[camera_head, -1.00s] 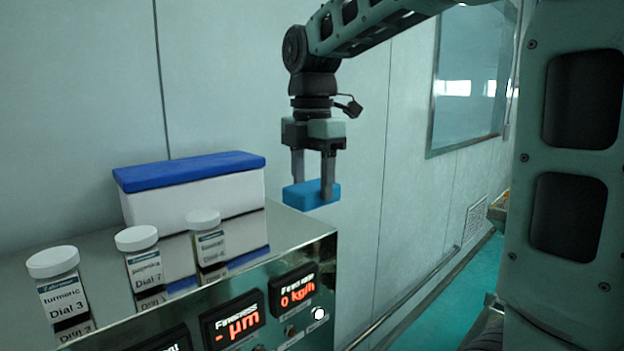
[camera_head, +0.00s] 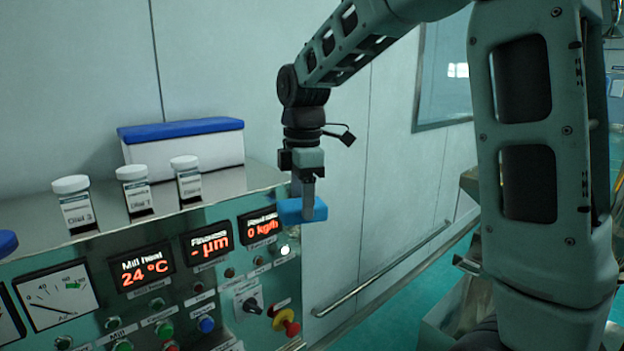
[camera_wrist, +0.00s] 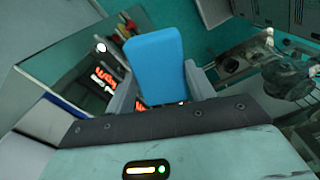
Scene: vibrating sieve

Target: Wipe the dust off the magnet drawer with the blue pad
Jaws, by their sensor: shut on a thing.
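The blue pad (camera_head: 302,210) is held between the fingers of my gripper (camera_head: 308,200), at the right end of the control cabinet's top edge and in front of the wall. In the wrist view the pad (camera_wrist: 155,62) fills the space between the two grey fingers (camera_wrist: 160,90). My gripper points down and is shut on the pad. I cannot make out the magnet drawer or any dust in these frames.
The control cabinet (camera_head: 225,183) carries several lit displays, buttons and a red knob (camera_head: 287,322). On it stand three labelled jars (camera_head: 133,190) and a white box with a blue lid (camera_head: 180,130). A handrail (camera_head: 385,268) runs along the wall. Teal floor lies to the right.

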